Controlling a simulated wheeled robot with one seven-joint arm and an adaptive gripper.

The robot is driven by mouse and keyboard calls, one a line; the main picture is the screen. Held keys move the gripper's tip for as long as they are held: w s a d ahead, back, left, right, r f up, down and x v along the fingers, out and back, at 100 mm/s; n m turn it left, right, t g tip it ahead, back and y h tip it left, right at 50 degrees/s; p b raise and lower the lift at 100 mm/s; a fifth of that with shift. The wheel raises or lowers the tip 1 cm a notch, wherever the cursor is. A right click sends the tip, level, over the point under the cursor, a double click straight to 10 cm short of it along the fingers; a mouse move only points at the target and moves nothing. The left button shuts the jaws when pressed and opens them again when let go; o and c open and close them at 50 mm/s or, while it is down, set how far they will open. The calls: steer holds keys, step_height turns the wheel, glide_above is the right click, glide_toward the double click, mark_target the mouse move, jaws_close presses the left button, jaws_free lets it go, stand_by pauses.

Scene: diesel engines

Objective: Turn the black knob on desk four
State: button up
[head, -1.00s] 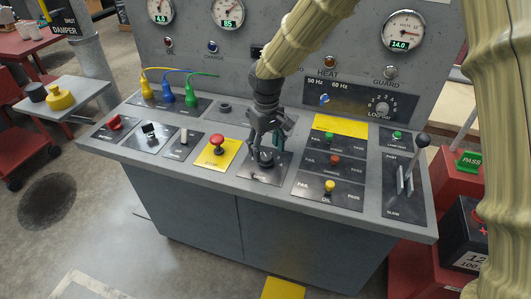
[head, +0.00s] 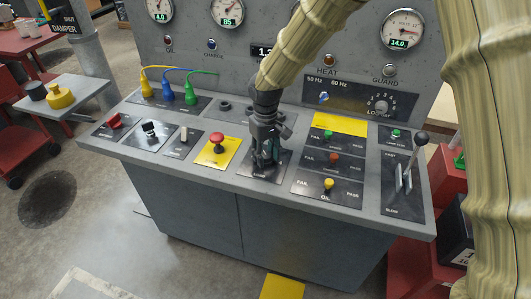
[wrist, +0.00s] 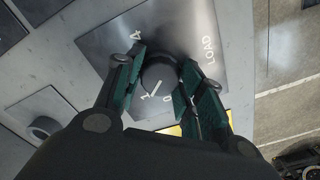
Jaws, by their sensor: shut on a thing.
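The black knob (wrist: 156,80) sits on a dark plate marked LOAD on the sloping desk (head: 234,176). In the wrist view its white pointer line is aimed near the 1, with 0 and 4 also readable around it. My gripper (wrist: 161,74) has its two teal-padded fingers on opposite sides of the knob, shut on it. In the head view my gripper (head: 266,152) points down onto the same plate and hides the knob.
A red mushroom button (head: 217,139) on a yellow plate stands close left of my gripper. Small toggles, including a yellow-capped one (head: 328,184), are to the right. A tall lever (head: 421,139) stands at the desk's right end.

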mark_target(265, 154)
steer(key=shift+r+n+p, duration=0.1)
steer(key=shift+n+p, duration=0.25)
steer(key=shift+n, duration=0.05)
steer(key=n+p, duration=0.2)
steer(key=shift+r+n, duration=0.1)
steer(key=shift+n, duration=0.2)
steer(key=shift+w+n+p, duration=0.1)
steer(key=shift+n+p, duration=1.05)
steer(key=shift+n, duration=1.05)
steer(key=o, duration=1)
steer(key=shift+f, duration=0.2)
step_height(265, 154, up, 12)
steer(key=shift+r, duration=0.1)
steer(key=shift+a, duration=0.1)
